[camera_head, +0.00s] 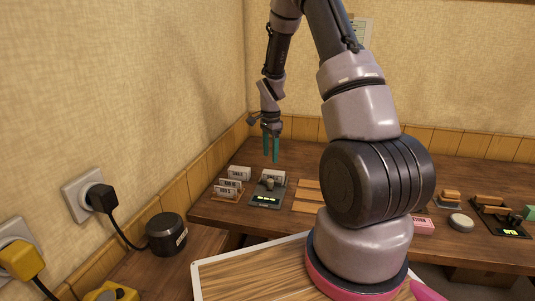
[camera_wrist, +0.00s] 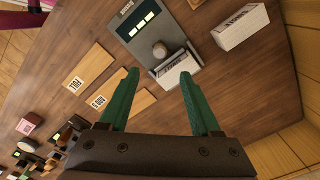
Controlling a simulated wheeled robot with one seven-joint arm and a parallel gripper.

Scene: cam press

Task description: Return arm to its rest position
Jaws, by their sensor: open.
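My arm reaches up and over the wooden table (camera_head: 285,223) in the head view. My gripper (camera_head: 271,150) hangs from it above the table's left part, fingers down. In the wrist view the two green fingers of my gripper (camera_wrist: 157,92) are spread apart with nothing between them. The fingers are above the table and appear clear of the device.
Further right are a pink block (camera_head: 422,225), a round grey puck (camera_head: 460,222) and another device (camera_head: 507,230). Walls close in the left and back. Wall plugs (camera_head: 101,198) are at left.

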